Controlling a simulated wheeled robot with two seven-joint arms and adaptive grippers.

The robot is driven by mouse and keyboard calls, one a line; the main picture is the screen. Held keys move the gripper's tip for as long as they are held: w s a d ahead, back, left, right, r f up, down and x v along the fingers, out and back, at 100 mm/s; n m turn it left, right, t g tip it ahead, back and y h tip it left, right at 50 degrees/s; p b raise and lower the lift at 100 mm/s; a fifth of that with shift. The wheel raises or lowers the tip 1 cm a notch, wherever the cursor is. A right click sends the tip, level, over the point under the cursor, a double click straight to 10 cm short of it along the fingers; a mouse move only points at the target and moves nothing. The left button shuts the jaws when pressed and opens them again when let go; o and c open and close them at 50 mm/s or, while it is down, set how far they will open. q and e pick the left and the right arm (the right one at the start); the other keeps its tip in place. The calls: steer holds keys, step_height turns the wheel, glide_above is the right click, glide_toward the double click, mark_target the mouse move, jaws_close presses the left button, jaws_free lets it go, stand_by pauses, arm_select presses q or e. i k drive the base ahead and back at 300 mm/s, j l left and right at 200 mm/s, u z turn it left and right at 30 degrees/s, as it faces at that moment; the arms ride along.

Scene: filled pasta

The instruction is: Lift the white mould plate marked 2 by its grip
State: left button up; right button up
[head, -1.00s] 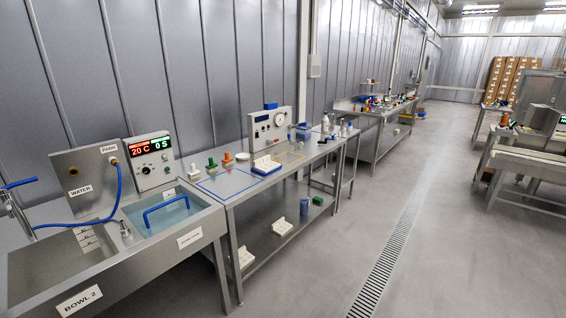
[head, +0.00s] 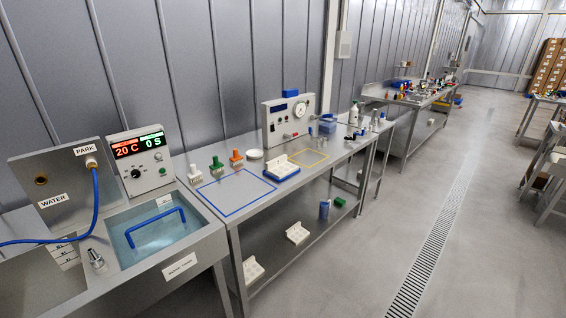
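Several white mould-like pieces show in the head view, but no number 2 is legible on any of them. One white piece (head: 279,162) stands in a blue tray (head: 284,174) on the steel bench. White pieces lie on the lower shelf, one in the middle (head: 298,234) and one at the near end (head: 252,268). At the bench's back left stand a white-topped piece (head: 195,174), a green-topped piece (head: 217,164) and an orange-topped piece (head: 236,158). Neither of my grippers is in view.
A sink with a water basin (head: 138,262) and blue handle (head: 155,227) stands at left, beside a control box (head: 141,161). Floor is clear right of the bench, along the drain (head: 428,254).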

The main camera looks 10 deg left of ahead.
mark_target(278, 167)
steer(key=i, duration=1.35)
